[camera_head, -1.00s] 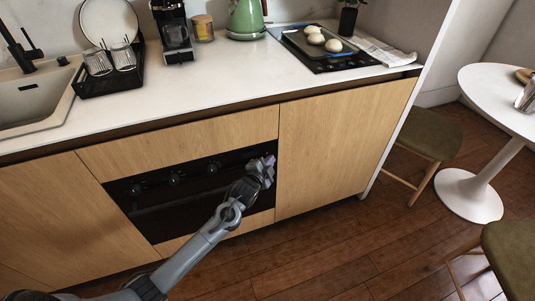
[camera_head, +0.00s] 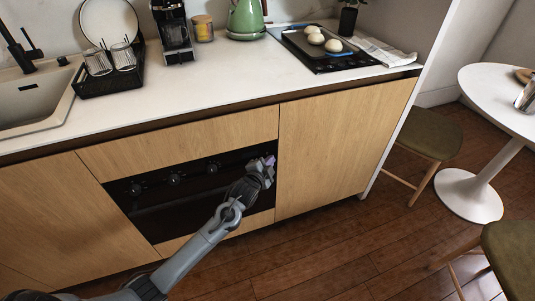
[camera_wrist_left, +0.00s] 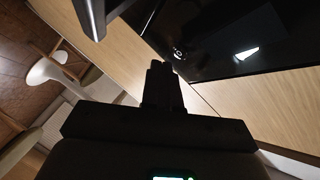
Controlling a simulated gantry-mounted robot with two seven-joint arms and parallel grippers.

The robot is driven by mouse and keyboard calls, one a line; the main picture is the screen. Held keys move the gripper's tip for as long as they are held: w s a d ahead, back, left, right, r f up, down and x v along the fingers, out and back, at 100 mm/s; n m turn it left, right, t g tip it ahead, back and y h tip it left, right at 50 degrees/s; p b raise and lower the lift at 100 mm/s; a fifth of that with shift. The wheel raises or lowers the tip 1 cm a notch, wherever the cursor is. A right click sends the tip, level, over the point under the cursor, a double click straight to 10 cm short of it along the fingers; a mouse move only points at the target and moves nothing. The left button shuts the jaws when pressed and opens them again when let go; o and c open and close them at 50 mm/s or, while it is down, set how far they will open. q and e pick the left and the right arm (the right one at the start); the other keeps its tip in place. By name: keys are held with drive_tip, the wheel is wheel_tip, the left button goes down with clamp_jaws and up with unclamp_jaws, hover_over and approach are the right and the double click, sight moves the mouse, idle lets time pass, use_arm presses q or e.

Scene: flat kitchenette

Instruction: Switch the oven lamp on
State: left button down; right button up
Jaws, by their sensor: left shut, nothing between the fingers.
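The black oven (camera_head: 190,200) is set into the wooden cabinet front below the counter. Its upper strip carries dark round knobs: a left one (camera_head: 136,188), a middle one (camera_head: 174,178) and one farther right (camera_head: 212,167). My left gripper (camera_head: 269,162) is shut and empty at the right end of that strip, covering part of it. In the left wrist view the closed fingers (camera_wrist_left: 160,70) point at the dark oven panel, with a round knob (camera_wrist_left: 178,52) close to their tips; I cannot tell whether they touch. My right gripper is out of view.
A wooden cabinet door (camera_head: 335,150) adjoins the oven on the right. The white counter (camera_head: 215,84) above holds a kettle, a coffee machine and a hob with a tray. A stool (camera_head: 430,135) and a round table (camera_head: 505,95) stand right. The floor before the oven is open.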

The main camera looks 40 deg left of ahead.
use_arm(q)
drive_tip(key=shift+w+a, duration=0.1)
drive_tip(key=shift+a, duration=0.05)
idle(0.4)
drive_tip(key=shift+w+a+p, duration=0.1)
drive_tip(key=shift+a+p, duration=0.1)
drive_tip(key=shift+p, duration=0.15)
drive_tip(key=shift+w+a, duration=0.15)
drive_tip(key=shift+a, duration=0.1)
idle(0.6)
drive_tip(key=shift+s+d+p, duration=0.35)
drive_tip(key=shift+d+p, duration=0.3)
drive_tip(key=shift+p, duration=0.25)
